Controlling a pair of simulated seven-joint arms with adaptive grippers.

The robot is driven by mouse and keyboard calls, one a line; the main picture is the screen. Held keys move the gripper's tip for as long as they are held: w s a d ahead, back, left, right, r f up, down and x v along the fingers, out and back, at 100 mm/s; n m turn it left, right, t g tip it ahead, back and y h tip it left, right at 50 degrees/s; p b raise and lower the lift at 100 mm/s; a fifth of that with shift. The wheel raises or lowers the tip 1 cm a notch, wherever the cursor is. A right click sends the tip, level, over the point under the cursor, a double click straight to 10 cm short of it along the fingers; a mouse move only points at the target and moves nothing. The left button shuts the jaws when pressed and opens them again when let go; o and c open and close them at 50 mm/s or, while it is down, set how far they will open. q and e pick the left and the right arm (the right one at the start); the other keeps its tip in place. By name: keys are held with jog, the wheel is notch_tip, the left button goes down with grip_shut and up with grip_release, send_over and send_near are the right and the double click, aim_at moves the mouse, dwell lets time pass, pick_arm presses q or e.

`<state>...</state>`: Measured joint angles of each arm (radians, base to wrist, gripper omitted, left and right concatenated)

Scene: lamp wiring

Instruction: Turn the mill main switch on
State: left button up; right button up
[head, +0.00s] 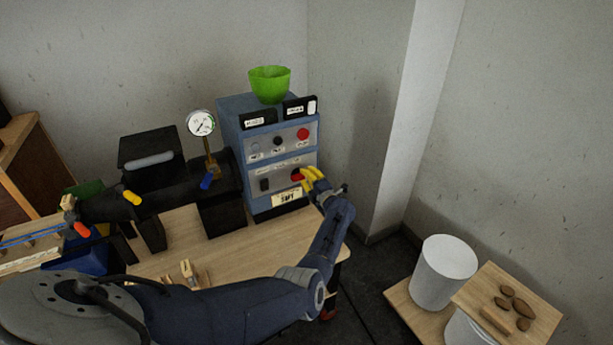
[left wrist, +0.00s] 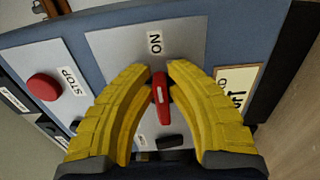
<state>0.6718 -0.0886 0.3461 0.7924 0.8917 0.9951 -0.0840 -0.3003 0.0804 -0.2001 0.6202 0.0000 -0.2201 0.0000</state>
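The main switch is a red handle (left wrist: 161,95) on a grey plate of the blue mill (head: 233,140). In the left wrist view its long axis runs roughly up and down, slightly tilted, with the ON label (left wrist: 155,43) above its upper end. In the head view the red switch (head: 296,174) is partly hidden by my fingers. My left gripper (head: 308,178) is at the mill's front. Its yellow fingertips (left wrist: 163,68) stand close on either side of the handle; I cannot tell whether they touch it. My right gripper is not in view.
A red STOP button (left wrist: 44,87) sits on the panel above the switch plate. A green bowl (head: 270,84) tops the mill. A pressure gauge (head: 201,123) and a black cylinder (head: 187,180) stand left of it. White bins (head: 444,272) stand at the lower right.

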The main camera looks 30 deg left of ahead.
pick_arm(q)
jog(key=o, duration=0.4)
jog(key=shift+v, duration=3.75)
